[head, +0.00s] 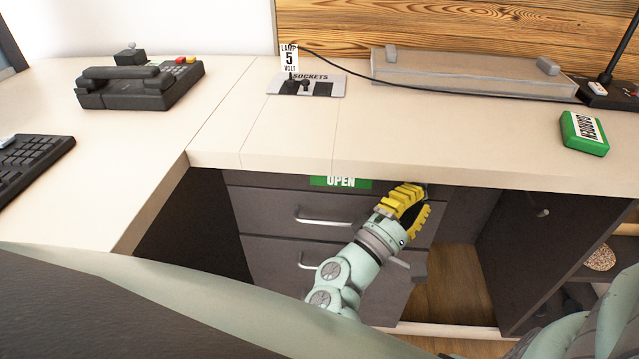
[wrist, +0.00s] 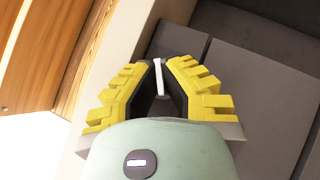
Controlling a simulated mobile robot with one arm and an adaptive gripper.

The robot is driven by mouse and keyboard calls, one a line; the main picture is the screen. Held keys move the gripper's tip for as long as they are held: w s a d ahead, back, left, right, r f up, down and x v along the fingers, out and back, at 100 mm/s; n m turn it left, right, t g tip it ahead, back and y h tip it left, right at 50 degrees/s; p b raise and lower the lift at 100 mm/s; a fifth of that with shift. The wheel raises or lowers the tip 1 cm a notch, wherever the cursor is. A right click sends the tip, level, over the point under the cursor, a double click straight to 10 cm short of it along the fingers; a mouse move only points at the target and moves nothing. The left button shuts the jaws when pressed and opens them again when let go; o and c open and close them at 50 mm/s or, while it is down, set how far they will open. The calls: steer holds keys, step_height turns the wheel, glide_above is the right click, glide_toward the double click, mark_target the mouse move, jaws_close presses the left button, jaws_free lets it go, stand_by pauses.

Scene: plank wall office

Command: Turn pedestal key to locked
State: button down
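The dark drawer pedestal (head: 275,206) stands under the desk, with a green OPEN label (head: 341,182) above its top drawer. My gripper (head: 426,196), with yellow ridged fingers, is at the upper right of the pedestal front, just below the desk edge. In the wrist view, a thin silver piece (wrist: 159,78), apparently the key, lies between the fingertips, which are close to it on both sides. I cannot tell whether both fingers press on it. In the head view the fingers hide the lock and key.
The pale desktop (head: 400,135) overhangs close above my gripper. Drawer handles (head: 322,219) stick out to its left. An open compartment with a wooden floor (head: 450,290) is below right. A telephone (head: 125,88), a sockets plate (head: 330,80) and a green box (head: 584,134) are on the desk.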

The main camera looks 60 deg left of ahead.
steer(key=shift+m+g, duration=0.4)
steer(key=shift+m, duration=0.3)
steer(key=c, duration=1.4)
jaws_free()
